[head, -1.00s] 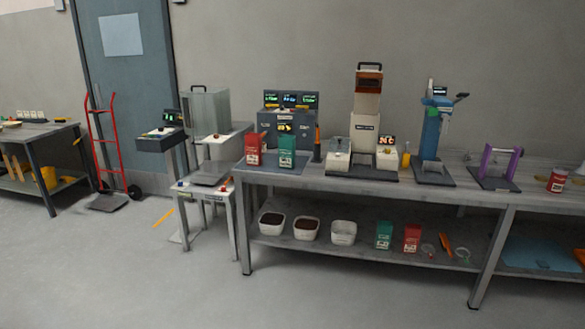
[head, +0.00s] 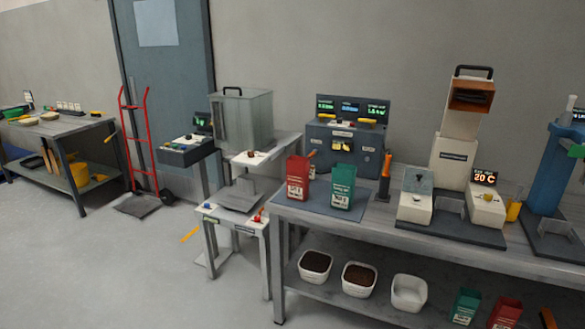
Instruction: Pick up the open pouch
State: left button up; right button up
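A red pouch (head: 297,180) and a teal pouch (head: 343,187) stand upright side by side on a blue-grey mat (head: 317,204) at the left end of the long bench. Another teal pouch (head: 465,307) and another red pouch (head: 505,314) stand on the bench's lower shelf at the bottom of the view, the red one cut by the frame edge. I cannot tell for sure at this size which pouch is open. Neither of my grippers is in view.
A grey control unit with screens (head: 346,143) stands behind the upper pouches. A cream machine (head: 455,160) is to their right. White tubs (head: 408,294) sit on the lower shelf. A small stand (head: 236,222) is left of the bench. The floor in front (head: 130,280) is clear.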

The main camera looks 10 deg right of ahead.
aim_at(342, 176)
jog(key=i+j+u, duration=0.2)
jog(key=i, duration=1.05)
jog(key=i+j+z, duration=0.15)
jog(key=i+z, duration=0.3)
jog(key=i+j+z, duration=0.45)
jog(key=i, duration=0.15)
jog(key=i+j+z, duration=0.4)
jog(key=i+j, duration=0.05)
